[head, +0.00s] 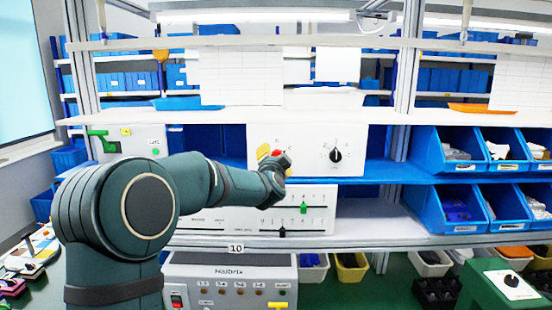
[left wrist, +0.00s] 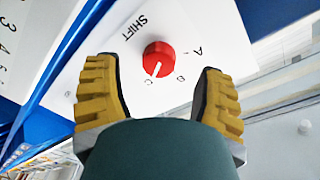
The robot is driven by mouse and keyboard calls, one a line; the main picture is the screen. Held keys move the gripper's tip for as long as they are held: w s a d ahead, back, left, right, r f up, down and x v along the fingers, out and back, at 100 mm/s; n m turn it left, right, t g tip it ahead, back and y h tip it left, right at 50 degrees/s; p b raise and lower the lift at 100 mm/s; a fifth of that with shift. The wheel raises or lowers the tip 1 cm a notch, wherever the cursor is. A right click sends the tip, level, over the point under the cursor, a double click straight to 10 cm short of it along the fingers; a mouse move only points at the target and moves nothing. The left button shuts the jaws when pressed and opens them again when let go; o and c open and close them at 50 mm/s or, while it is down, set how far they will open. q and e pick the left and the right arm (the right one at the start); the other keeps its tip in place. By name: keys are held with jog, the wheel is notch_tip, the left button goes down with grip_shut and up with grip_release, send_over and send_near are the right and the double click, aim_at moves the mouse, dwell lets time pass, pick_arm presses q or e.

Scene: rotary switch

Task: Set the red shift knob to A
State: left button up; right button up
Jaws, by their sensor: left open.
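The red shift knob (left wrist: 158,57) sits on a white panel (left wrist: 205,25) marked SHIFT, with the letters A, B and C around it. Its white pointer line points toward C. My left gripper (left wrist: 158,70) is open, with one yellow finger on each side of the knob and gaps between fingers and knob. In the head view, my left gripper (head: 268,157) is in front of the white panel (head: 310,129), and a bit of the red knob (head: 277,153) shows beside its yellow fingertips. My right gripper is not in view.
A black rotary dial (head: 335,155) is on the same panel to the right. A slider panel (head: 310,198) with green and black handles is below. Blue bins (head: 440,170) stand at right. A box with a green lever (head: 103,140) stands at left.

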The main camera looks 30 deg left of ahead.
aim_at(278, 156)
pick_arm(q)
jog(key=shift+x, duration=1.5)
grip_shut()
jog(key=n+b, duration=0.3)
jog(key=n, duration=0.5)
jog(key=n+y+b, duration=0.1)
jog(key=n+b, duration=0.2)
jog(key=n, duration=0.5)
jog(key=n+y+b, duration=0.1)
jog(key=n+b, duration=0.2)
jog(key=n, duration=0.6)
jog(key=shift+w+d+b, duration=0.1)
jog(key=shift+d+b, duration=0.2)
jog(key=shift+b, duration=0.05)
jog(key=shift+n, duration=0.4)
